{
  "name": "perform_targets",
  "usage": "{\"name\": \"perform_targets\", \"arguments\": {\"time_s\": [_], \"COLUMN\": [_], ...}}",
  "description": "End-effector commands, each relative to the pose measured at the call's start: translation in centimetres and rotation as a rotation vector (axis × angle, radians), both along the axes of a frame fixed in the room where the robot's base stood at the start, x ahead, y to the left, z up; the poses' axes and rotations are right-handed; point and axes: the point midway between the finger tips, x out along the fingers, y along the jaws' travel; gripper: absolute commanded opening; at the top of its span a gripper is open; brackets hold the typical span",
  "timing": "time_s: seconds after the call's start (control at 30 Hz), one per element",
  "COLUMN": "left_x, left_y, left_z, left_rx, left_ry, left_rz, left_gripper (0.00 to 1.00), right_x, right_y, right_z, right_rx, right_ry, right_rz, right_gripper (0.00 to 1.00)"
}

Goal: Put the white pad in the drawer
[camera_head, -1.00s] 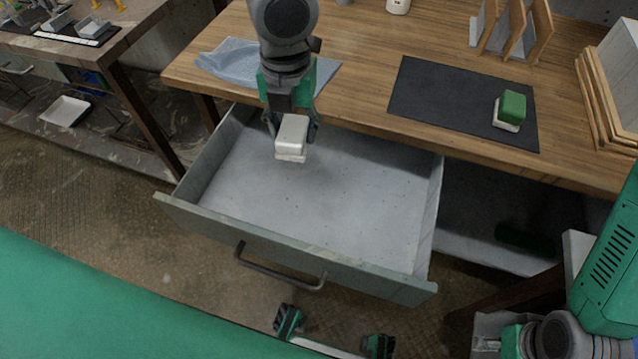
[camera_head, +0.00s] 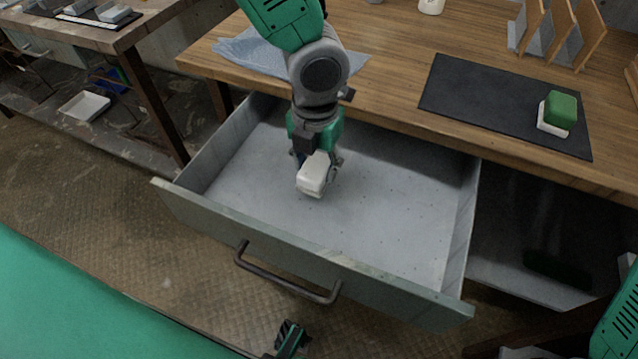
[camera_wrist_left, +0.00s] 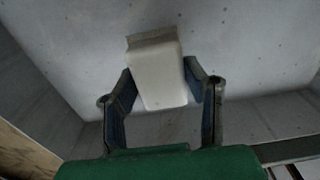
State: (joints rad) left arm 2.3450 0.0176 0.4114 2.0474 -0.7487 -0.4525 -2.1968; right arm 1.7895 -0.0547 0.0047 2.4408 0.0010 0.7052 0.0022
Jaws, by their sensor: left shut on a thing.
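The white pad (camera_head: 315,172) is a small white block with rounded edges, tilted in my left gripper (camera_head: 318,167). The left gripper is shut on it, with one finger on each side. In the left wrist view the pad (camera_wrist_left: 158,75) sits between the two fingers (camera_wrist_left: 160,95), with a greyish layer at its far end. The pad is inside the outline of the open drawer (camera_head: 390,210), over its grey floor. I cannot tell whether it touches the floor. A green and black part of mine, perhaps a right gripper finger, shows at the bottom edge; the rest is cut off.
The drawer's front wall with its dark handle (camera_head: 285,275) faces me, and its floor looks otherwise empty. On the wooden table (camera_head: 385,45) lie a blue-grey cloth (camera_head: 250,50) and a black mat (camera_head: 480,100). A green-topped white block (camera_head: 557,113) stands on the mat.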

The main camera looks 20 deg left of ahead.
Motion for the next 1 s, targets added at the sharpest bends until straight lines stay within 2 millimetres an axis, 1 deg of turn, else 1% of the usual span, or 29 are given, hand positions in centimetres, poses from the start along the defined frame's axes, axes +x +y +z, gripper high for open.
{"name": "perform_targets", "arguments": {"time_s": [0.07, 0.3, 0.37, 0.67, 0.7, 0.73, 0.77, 1.0], "left_x": [0.0, 0.0, 0.0, 0.0, 0.0, 0.0, 0.0, 0.0], "left_y": [0.0, 0.0, 0.0, 0.0, 0.0, 0.0, 0.0, 0.0], "left_z": [-0.8, -4.7, -5.0, -5.0, -5.0, -5.0, -5.0, -5.0], "left_rx": [0.001, 0.002, 0.001, 0.0, 0.0, 0.0, 0.0, 0.0], "left_ry": [0.0, 0.002, 0.0, 0.0, -0.001, -0.001, -0.001, -0.001], "left_rz": [0.0, 0.0, 0.0, 0.0, 0.0, 0.0, 0.0, 0.0], "left_gripper": [0.1, 0.1, 0.1, 0.1, 0.43, 0.53, 0.6, 0.6], "right_x": [0.0, 0.0, 0.0, 0.0, 0.0, 0.0, 0.0, 0.0], "right_y": [0.0, 0.0, 0.0, 0.0, 0.0, 0.0, 0.0, 0.0], "right_z": [-0.3, -1.7, -1.7, -1.6, -1.6, -1.6, -1.6, -1.6], "right_rx": [0.0, 0.0, 0.0, 0.0, 0.0, 0.0, 0.0, 0.0], "right_ry": [0.0, 0.0, 0.0, 0.0, 0.0, 0.0, 0.0, 0.0], "right_rz": [0.0, 0.0, 0.0, 0.0, 0.0, 0.0, 0.0, 0.0], "right_gripper": [0.48, 0.48, 0.48, 0.48, 0.48, 0.48, 0.48, 0.48]}}
